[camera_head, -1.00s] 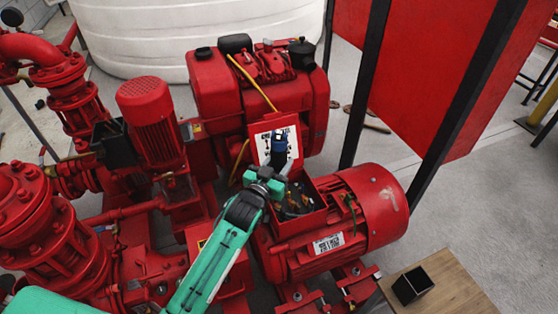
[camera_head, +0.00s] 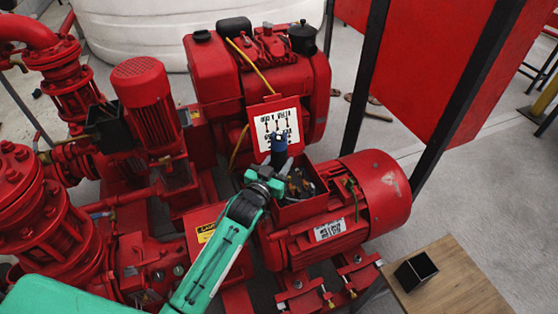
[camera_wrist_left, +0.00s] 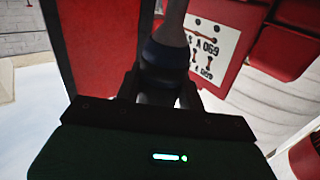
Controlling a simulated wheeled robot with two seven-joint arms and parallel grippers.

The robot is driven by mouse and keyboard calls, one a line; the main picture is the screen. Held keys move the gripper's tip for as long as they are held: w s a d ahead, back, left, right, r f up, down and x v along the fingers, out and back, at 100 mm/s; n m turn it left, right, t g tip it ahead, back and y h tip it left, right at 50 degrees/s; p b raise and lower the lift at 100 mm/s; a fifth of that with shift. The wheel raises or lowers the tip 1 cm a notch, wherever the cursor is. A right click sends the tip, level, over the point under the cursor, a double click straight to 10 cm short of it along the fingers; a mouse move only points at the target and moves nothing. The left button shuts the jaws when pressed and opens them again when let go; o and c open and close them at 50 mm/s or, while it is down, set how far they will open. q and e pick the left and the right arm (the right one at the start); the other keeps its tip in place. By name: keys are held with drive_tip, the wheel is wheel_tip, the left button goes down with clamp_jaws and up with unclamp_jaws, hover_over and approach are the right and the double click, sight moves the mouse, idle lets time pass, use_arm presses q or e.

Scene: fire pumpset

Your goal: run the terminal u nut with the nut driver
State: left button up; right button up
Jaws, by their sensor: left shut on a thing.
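My left gripper (camera_head: 282,168) is shut on the nut driver (camera_head: 279,150), whose dark blue handle stands up above the fingers. In the left wrist view the driver (camera_wrist_left: 168,50) sits between the dark fingers, its grey part running out of the top of the picture. The open terminal box (camera_head: 303,188) on the red motor lies just right of the gripper, with several terminals and wires inside. The terminal U nut and the driver's tip are too small or hidden to make out. My right gripper is not in view.
The raised lid with a white wiring label (camera_head: 275,123) stands behind the driver. The red motor (camera_head: 375,195) is right of the box. A wooden table (camera_head: 450,285) with a black open bin (camera_head: 415,271) stands at the lower right. Red pumps and pipes crowd the left.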

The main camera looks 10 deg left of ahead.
use_arm(q)
drive_tip(key=shift+r+p, duration=0.15)
drive_tip(key=shift+p, duration=0.2)
idle(0.4)
drive_tip(key=shift+f+b, duration=0.35)
drive_tip(key=shift+f, duration=0.35)
idle(0.7)
drive_tip(key=shift+p, duration=0.3)
idle(0.6)
drive_tip(key=shift+f+p, duration=0.15)
drive_tip(key=shift+p, duration=0.25)
idle(0.8)
